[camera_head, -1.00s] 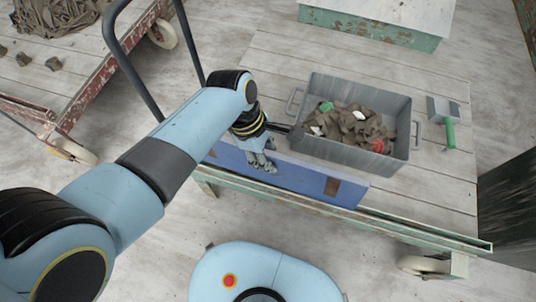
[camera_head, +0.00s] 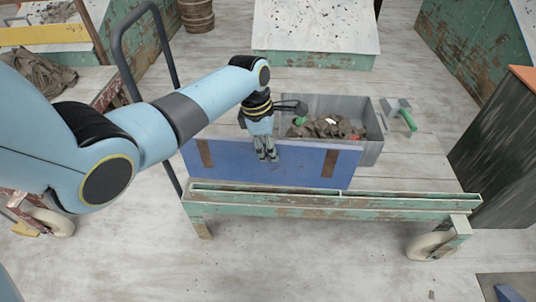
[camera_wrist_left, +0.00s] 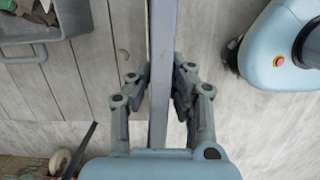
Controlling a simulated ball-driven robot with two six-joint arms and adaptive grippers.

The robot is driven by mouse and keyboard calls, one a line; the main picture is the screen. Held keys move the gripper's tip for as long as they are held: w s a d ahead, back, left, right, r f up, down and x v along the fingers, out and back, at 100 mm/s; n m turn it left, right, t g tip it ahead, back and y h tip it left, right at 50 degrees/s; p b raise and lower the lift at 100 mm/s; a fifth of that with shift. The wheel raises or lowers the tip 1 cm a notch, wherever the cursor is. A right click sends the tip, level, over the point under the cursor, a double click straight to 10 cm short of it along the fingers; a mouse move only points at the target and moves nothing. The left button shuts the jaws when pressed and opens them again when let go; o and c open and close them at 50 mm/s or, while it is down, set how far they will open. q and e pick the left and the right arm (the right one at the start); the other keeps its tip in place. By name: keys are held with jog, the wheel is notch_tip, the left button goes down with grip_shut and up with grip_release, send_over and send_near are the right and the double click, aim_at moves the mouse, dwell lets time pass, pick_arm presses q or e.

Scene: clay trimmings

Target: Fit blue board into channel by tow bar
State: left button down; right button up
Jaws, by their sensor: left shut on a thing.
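The blue board (camera_head: 240,165), with brown patches near both ends, stands upright on its long edge along the near side of the cart. My left gripper (camera_head: 267,156) is shut on its top edge near the middle. In the left wrist view the fingers (camera_wrist_left: 161,82) press both sides of the board's thin edge (camera_wrist_left: 161,30). The channel (camera_head: 400,201) is a long slot in the cart's green near rail; the board's lower edge appears just above or behind its left part, and I cannot tell the gap. The dark tow bar (camera_head: 119,58) loops up at the cart's left end. My right gripper is out of view.
A grey bin (camera_head: 371,135) of clay trimmings stands on the cart behind the board. A green-handled scraper (camera_head: 407,119) lies right of it. A dark block (camera_head: 500,150) stands beyond the cart's right end. The floor in front is clear.

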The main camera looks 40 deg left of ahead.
aim_at(267, 163)
pick_arm(q)
jog(key=shift+n, duration=0.3)
jog(key=shift+w+a+f+b, duration=0.2)
jog(key=shift+f+b, duration=0.25)
jog(key=shift+f, duration=0.45)
jog(key=shift+w+a+f+b, duration=0.1)
jog(key=shift+a+f+b, duration=0.25)
jog(key=shift+f, duration=0.5)
jog(key=shift+w+a+f+b, duration=0.15)
jog(key=shift+f+b, duration=0.35)
jog(key=shift+f, duration=0.4)
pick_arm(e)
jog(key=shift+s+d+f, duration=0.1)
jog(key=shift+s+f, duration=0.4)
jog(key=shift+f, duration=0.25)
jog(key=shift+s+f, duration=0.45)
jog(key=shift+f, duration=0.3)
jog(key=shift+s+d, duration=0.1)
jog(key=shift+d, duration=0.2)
pick_arm(q)
jog(key=shift+p, duration=0.35)
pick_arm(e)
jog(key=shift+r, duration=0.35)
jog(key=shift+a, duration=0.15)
